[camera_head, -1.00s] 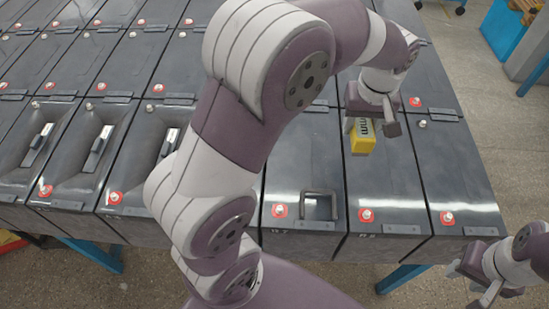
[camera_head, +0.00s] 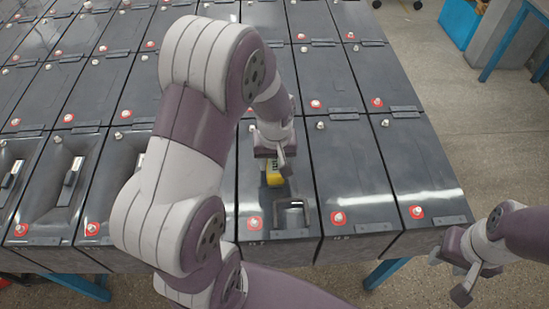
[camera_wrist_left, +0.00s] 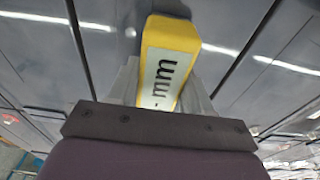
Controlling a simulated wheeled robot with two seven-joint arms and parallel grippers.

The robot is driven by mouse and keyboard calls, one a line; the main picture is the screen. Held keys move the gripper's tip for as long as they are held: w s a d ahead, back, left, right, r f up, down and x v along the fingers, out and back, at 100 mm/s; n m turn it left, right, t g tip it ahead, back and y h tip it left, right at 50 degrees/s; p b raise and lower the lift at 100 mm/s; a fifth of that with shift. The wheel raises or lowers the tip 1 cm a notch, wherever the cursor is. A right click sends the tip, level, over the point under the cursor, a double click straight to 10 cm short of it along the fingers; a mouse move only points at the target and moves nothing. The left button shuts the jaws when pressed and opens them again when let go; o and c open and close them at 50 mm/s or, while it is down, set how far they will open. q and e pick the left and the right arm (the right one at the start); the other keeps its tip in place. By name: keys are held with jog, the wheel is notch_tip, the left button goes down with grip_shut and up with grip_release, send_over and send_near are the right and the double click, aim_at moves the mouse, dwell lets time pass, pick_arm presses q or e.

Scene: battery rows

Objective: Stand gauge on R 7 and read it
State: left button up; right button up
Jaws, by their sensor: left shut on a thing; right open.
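The gauge (camera_head: 273,174) is a small yellow block with a white face. In the left wrist view the gauge (camera_wrist_left: 168,60) shows "mm" on that face. My left gripper (camera_head: 275,158) is shut on it, over the dark front-row battery (camera_head: 263,195) that carries a black bracket handle (camera_head: 292,228) and a small front label seeming to end in 7. The gauge is behind the handle; I cannot tell whether it touches the battery top. My right gripper (camera_head: 453,273) is open and empty, off the front right of the rows.
More dark batteries with red-ringed terminals (camera_head: 338,218) stand close on both sides and behind. Batteries at left have recessed tops with small upright pieces (camera_head: 70,180). My left arm hides part of the rows. Open floor (camera_head: 470,140) lies to the right.

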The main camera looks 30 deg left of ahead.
aim_at(275, 163)
pick_arm(q)
jog(key=shift+f, duration=0.1)
jog(key=o, duration=1.3)
jog(key=shift+d, duration=0.1)
notch_tip(275, 163, up, 12)
jog(key=s, duration=0.1)
jog(key=s+d+f+m, duration=0.1)
jog(key=s+f+m, duration=0.1)
jog(key=s+d+f+m, duration=0.2)
jog(key=s, duration=0.1)
jog(key=s+d+f+m, duration=0.2)
jog(key=s, duration=0.1)
jog(key=shift+d+f+m+h, duration=0.15)
jog(key=shift+d+m+h, duration=0.05)
jog(key=shift+m+h, duration=0.2)
dwell(0.8)
